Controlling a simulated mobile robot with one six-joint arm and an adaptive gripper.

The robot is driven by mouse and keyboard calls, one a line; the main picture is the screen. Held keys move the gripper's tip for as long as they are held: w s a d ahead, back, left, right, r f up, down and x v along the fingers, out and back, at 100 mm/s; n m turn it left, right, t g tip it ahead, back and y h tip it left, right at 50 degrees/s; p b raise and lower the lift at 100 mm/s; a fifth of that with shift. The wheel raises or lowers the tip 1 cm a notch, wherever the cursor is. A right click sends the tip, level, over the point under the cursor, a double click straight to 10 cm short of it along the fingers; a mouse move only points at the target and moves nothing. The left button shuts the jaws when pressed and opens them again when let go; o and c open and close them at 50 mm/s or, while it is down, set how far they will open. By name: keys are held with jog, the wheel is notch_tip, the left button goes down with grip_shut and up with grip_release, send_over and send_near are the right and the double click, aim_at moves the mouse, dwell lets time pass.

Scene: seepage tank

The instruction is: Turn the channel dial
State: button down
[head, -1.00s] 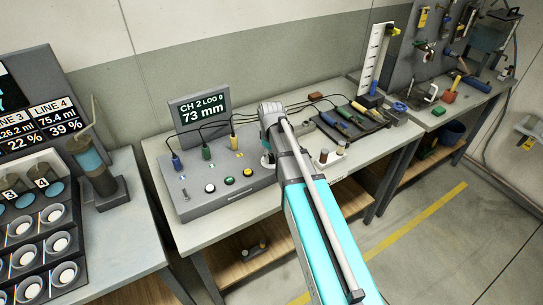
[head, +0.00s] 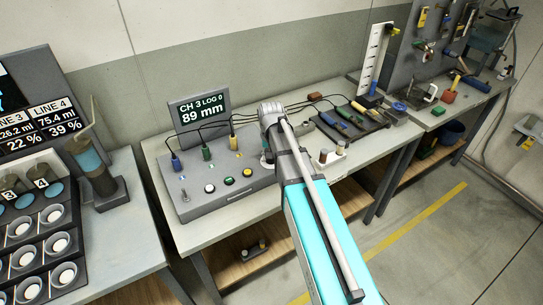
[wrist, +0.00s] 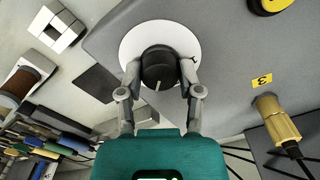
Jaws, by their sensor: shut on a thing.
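The channel dial (wrist: 158,70) is a black round knob with a pale pointer line, on a white disc (wrist: 186,37) on the grey control box. In the wrist view my gripper (wrist: 158,72) is shut on the dial, one finger on each side. In the head view my arm hides the dial and most of the gripper at the right end of the control box (head: 225,199). The display (head: 199,109) above the box reads CH 3, LOG 0, 89 mm.
Blue, green and yellow plugs with black cables stand along the box's back; the yellow plug (wrist: 278,122) is near my gripper. A tool tray (head: 352,125) lies to the right on the bench.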

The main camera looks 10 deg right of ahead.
jog(key=shift+m, duration=1.4)
jog(key=shift+c, duration=1.3)
grip_release()
jog(key=shift+r, duration=0.1)
